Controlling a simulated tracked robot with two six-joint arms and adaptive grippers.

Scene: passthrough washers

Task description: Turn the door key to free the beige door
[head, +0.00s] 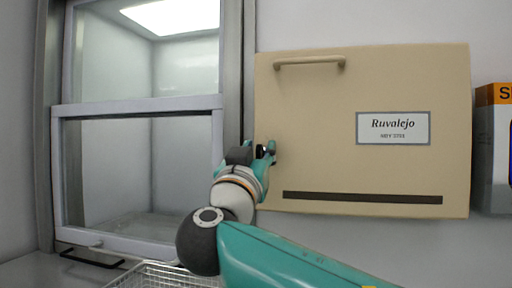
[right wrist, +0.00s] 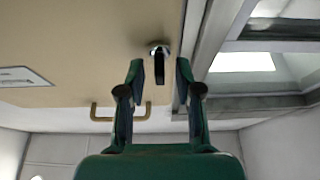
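The beige door (head: 330,125) is the front of a wall unit at the right and looks shut. It has a bar handle (head: 310,62) near its top and a label reading "Ruvalejo". The door key (right wrist: 160,66) has a dark grip in a round silver lock near the door's edge, seen in the right wrist view. My right gripper (head: 262,152) is at the door's left edge. In the right wrist view its open fingers (right wrist: 160,82) stand on either side of the key, with gaps visible on both sides. My left gripper is out of view.
A glass sash cabinet (head: 138,106) stands left of the door, its frame close beside my right gripper. A wire basket (head: 160,275) is at the bottom. An orange and white box (head: 494,150) is at the far right. A dark vent strip (head: 360,198) crosses the door's lower part.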

